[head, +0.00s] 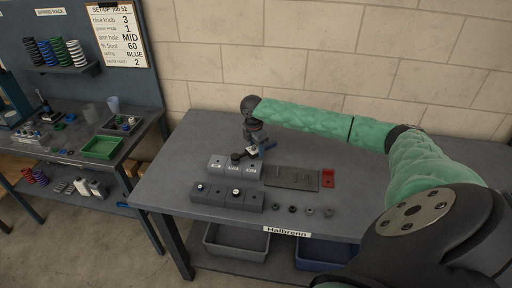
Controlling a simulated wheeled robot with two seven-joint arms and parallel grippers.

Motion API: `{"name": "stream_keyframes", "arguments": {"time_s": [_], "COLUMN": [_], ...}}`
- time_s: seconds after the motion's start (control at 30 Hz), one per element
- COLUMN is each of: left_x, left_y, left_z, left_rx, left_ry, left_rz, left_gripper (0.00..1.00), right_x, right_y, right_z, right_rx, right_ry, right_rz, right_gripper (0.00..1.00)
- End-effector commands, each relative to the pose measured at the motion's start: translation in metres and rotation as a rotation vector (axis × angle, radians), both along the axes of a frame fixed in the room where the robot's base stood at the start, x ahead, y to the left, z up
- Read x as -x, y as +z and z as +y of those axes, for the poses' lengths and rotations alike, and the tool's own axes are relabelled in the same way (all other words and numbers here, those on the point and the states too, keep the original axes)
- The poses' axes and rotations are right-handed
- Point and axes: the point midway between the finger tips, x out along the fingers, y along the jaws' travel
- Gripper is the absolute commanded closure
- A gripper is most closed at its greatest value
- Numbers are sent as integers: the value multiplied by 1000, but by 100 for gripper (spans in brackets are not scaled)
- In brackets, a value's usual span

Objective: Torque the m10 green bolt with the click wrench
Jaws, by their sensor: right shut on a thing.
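My right gripper (254,149) reaches in from the right over the bench and points down above the back row of light grey labelled blocks (217,163). It is shut on a small dark tool with a round black end (236,157), which looks like the click wrench. Blue shows at the tool's right side. My gripper hides part of it. The tool is just above or against the blocks; I cannot tell which. I cannot pick out a green bolt; it is hidden or too small. My left gripper is out of view.
Dark grey blocks (222,198) stand in front. A brown plate with pegs (292,181), a red holder (328,178) and several small dark parts (292,209) lie to the right. The bench's left end (165,180) is clear. A side bench holds a green tray (101,148).

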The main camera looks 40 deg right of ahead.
Motion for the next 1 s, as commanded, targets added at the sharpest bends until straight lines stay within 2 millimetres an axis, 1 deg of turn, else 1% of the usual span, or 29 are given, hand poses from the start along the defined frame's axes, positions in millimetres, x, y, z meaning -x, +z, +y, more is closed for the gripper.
{"name": "stream_keyframes", "arguments": {"time_s": [0.6,1.0], "left_x": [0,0], "left_y": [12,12], "left_z": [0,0], "left_rx": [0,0], "left_ry": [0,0], "left_rz": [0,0], "left_gripper": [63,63], "right_x": [-2,-2], "right_y": [4,2], "right_z": [1,1], "right_rx": [53,63], "right_ry": [-1,-1], "right_rz": [-4,-4], "right_gripper": [100,100]}}
